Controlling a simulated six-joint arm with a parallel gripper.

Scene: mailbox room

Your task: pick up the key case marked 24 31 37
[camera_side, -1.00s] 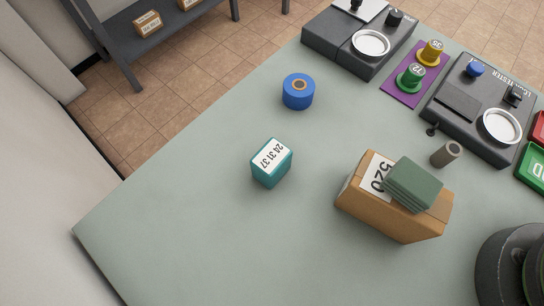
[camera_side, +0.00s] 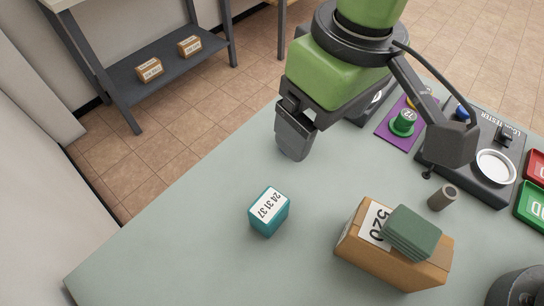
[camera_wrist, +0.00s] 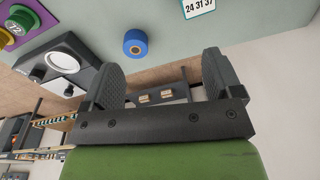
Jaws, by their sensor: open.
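The key case (camera_side: 268,212) is a small teal block with a white label reading 24 31 37. It stands on the grey-green table in the side view, left of the cardboard box. In the wrist view its label (camera_wrist: 199,7) shows at the top edge, partly cut off. My gripper (camera_side: 294,148) is above the table, behind the key case and apart from it. In the wrist view the two fingers (camera_wrist: 160,78) are spread with nothing between them.
A cardboard box (camera_side: 350,243) marked 520 carries green slabs (camera_side: 411,232). A grey cylinder (camera_side: 442,198) stands behind it. A blue roll (camera_wrist: 135,42) is on the table. A purple board (camera_side: 388,133) and a tester (camera_side: 462,172) lie at right. The table left of the key case is clear.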

